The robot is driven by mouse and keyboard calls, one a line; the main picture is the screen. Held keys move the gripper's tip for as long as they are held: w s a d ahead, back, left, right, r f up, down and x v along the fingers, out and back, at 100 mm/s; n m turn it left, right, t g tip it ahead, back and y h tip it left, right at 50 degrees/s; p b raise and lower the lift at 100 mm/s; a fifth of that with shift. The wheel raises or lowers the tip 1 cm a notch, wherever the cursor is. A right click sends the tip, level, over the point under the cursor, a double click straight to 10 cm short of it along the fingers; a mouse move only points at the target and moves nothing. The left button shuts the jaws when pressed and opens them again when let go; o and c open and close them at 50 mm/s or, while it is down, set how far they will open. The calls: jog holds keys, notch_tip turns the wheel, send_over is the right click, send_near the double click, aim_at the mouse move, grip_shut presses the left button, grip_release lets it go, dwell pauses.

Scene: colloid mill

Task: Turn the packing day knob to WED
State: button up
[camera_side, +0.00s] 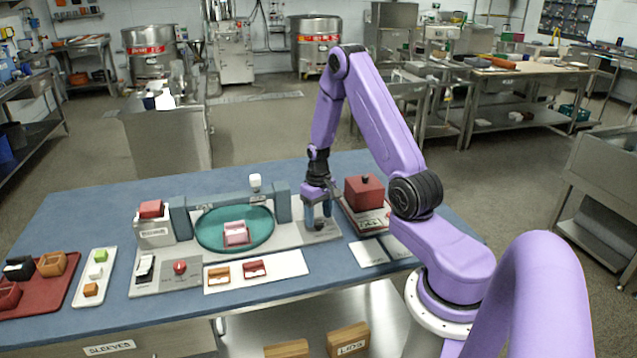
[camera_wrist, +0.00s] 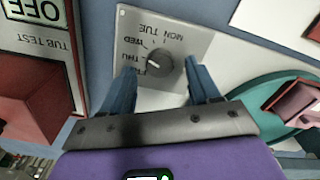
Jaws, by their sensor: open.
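The packing day knob (camera_wrist: 165,70) is a dark round knob on a grey plate (camera_wrist: 191,42) lettered MON, TUE, WED, THU and a partly hidden label, upside down in the wrist view. Its white pointer mark points left, close to THU. In the side view the dark knob (camera_side: 319,226) shows low between my fingers. My gripper (camera_side: 318,218) points down over it, its blue fingers open. In the wrist view my gripper (camera_wrist: 161,72) has one finger on each side of the knob, with gaps visible; I cannot tell how deep the fingertips reach.
A teal turntable (camera_side: 208,238) with a pink box (camera_side: 236,233) stands left of my gripper, between blue-grey posts. A white mat with small boxes, a red-knobbed panel (camera_side: 180,267) and trays lie further left.

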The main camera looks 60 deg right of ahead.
aim_at(318, 222)
notch_tip(318, 222, up, 16)
dwell(0.5)
jog(key=s+a+r+n, duration=0.2)
jog(key=a+n, duration=0.2)
jog(key=a, duration=0.6)
jog(key=s+a+r+n, duration=0.1)
jog(key=s+a+n, duration=0.15)
jog(key=a, duration=0.75)
jog(key=s+a+n, duration=0.4)
jog(key=s+n, duration=0.1)
jog(key=s, duration=0.4)
jog(key=s+a+r+n, duration=0.1)
jog(key=s+a+n, duration=0.4)
jog(key=s, duration=0.5)
jog(key=shift+w+a, duration=0.1)
jog(key=shift+a, duration=0.05)
